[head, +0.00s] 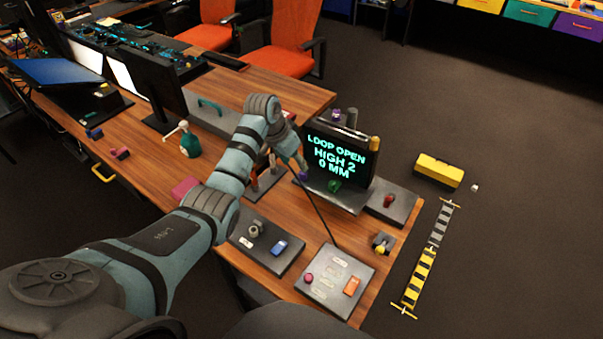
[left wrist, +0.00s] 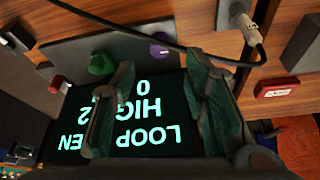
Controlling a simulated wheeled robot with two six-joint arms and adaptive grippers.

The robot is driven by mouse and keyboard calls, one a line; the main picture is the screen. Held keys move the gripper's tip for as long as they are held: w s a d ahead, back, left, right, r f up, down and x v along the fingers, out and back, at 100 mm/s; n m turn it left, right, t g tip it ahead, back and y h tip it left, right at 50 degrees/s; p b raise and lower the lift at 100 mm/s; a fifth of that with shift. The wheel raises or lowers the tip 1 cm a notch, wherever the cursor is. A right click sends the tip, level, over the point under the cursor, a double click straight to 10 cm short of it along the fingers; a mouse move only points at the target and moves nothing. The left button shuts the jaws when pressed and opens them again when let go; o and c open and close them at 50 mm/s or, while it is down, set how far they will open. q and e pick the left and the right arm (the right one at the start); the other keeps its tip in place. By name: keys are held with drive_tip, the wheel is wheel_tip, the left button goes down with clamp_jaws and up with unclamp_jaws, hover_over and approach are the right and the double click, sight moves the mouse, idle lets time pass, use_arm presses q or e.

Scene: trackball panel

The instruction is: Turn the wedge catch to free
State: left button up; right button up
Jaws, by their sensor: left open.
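None of the controls is clearly marked as the wedge catch, so I cannot tell which it is. At the foot of the display (head: 341,158) are a green knob (head: 334,185) and a purple knob (head: 304,176). In the left wrist view the green knob (left wrist: 102,64) and the purple knob (left wrist: 160,46) appear upside down, beyond my fingers. My left gripper (head: 297,155) is open and empty, in front of the display's left side; its two fingers (left wrist: 160,75) stand apart in the wrist view. The right gripper is not visible.
The display reads "LOOP OPEN HIGH 2 0 MM". A dark cable (head: 315,210) runs to a grey panel (head: 325,300). A red knob (head: 388,201), yellow knob (head: 380,249) and blue switch (head: 279,247) stand nearby. A green spray bottle (head: 190,143) stands left of my arm.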

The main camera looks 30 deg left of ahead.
sight(301, 173)
use_arm(q)
drive_tip(key=b+x, duration=0.2)
drive_tip(key=x, duration=0.5)
drive_tip(key=shift+s, duration=0.1)
drive_tip(key=shift+c, duration=0.3)
drive_tip(key=shift+r, duration=0.1)
clamp_jaws()
